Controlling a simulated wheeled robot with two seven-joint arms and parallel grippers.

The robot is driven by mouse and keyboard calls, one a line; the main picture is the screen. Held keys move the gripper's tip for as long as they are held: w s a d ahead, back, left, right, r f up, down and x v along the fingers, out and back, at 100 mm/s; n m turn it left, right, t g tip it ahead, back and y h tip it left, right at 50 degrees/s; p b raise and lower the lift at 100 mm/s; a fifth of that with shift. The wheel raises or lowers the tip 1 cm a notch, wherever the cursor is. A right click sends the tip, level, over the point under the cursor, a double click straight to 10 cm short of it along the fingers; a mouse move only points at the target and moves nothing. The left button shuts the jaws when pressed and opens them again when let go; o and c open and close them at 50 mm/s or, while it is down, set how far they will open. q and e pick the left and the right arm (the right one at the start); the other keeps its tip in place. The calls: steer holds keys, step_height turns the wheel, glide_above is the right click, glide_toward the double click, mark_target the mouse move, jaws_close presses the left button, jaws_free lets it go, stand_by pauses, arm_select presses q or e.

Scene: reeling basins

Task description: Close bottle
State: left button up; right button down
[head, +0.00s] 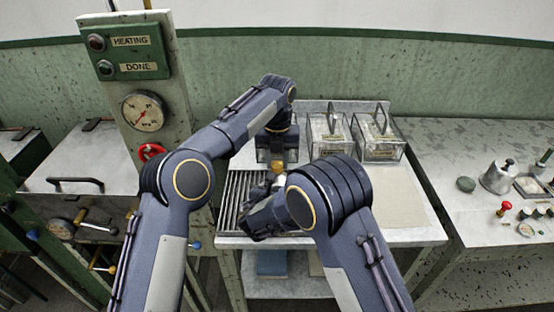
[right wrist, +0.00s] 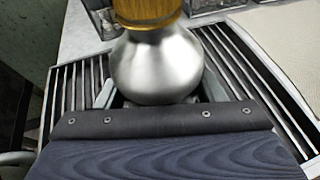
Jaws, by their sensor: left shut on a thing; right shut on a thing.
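A steel bottle (right wrist: 158,68) with a rounded body stands over the slatted rack in the right wrist view, and a small part of it (head: 277,181) shows in the head view. A brass-coloured cap (right wrist: 146,10) is at the top of the bottle; it also shows in the head view (head: 277,168). My left gripper (head: 277,158) points down from above and is shut on the cap. My right gripper (right wrist: 158,98) is shut on the bottle, low on its body. In the head view my right arm hides most of the bottle and that gripper.
The slatted metal rack (head: 236,196) lies around the bottle on the table. Two clear boxes with handles (head: 328,140) (head: 378,143) stand behind to the right. A beige mat (head: 392,208) lies bare at right.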

arm_select(q)
steer(key=m, duration=0.2)
steer(key=shift+f+m, duration=0.1)
steer(key=shift+m, duration=1.3)
steer(key=o, duration=0.9)
step_height(320, 180, up, 2)
steer(key=shift+r, duration=0.25)
steer(key=shift+d+r, duration=0.2)
steer(key=shift+r, duration=0.4)
steer(key=shift+a+r, duration=0.2)
steer(key=shift+r, duration=0.3)
steer(key=shift+c, duration=0.2)
